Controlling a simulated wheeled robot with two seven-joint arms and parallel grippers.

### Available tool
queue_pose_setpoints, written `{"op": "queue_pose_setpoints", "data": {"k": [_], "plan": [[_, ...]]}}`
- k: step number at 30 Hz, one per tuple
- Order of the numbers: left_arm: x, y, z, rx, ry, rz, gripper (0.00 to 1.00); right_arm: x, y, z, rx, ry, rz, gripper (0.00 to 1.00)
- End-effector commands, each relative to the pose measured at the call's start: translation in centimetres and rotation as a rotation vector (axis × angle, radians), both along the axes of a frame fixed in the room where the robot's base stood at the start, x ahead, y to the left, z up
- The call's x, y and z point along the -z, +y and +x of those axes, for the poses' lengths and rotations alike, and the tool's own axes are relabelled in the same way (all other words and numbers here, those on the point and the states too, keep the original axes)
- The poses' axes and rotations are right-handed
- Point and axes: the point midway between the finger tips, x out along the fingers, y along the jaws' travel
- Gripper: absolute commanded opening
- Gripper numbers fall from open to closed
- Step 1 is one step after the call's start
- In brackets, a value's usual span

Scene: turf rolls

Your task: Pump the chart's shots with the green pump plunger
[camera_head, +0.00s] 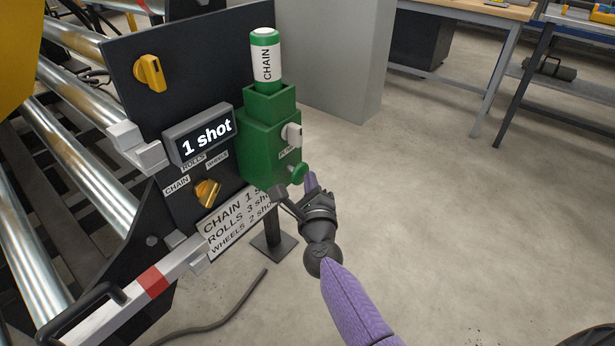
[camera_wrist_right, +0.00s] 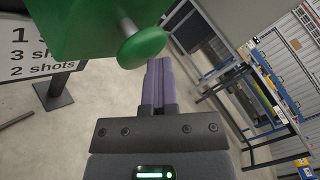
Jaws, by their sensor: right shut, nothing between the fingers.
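The green pump plunger (camera_head: 298,174) is a round knob on the right side of the green pump body (camera_head: 262,150); it also shows large in the right wrist view (camera_wrist_right: 142,46). My right gripper (camera_head: 311,183) has its purple fingers shut and empty, close beside the plunger; contact cannot be told. In the wrist view the fingertips (camera_wrist_right: 158,66) lie just below and right of the knob. The chart (camera_head: 232,222) reads CHAIN 1, ROLLS 3, WHEELS 2 shots, partly hidden. The display (camera_head: 200,136) reads "1 shot". A canister labelled CHAIN (camera_head: 265,60) stands upright in the pump's top. My left gripper is out of view.
A yellow selector knob (camera_head: 207,192) sits below the CHAIN, ROLLS and WHEELS labels. Another yellow knob (camera_head: 150,73) is higher on the dark panel (camera_head: 190,60). Metal rollers (camera_head: 90,100) are at the left. The floor (camera_head: 440,200) at the right is open.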

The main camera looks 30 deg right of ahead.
Motion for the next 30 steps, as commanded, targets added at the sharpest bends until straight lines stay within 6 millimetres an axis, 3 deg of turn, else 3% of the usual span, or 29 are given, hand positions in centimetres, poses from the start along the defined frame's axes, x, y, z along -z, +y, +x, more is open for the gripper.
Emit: {"op": "queue_pose_setpoints", "data": {"k": [12, 30], "plan": [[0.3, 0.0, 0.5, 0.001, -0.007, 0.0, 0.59, -0.1, 0.3, 0.5, -0.002, -0.003, 0.001, 0.0], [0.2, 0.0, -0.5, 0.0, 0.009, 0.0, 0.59, -0.1, 0.5, 1.1, -0.003, -0.003, 0.001, 0.0]]}}
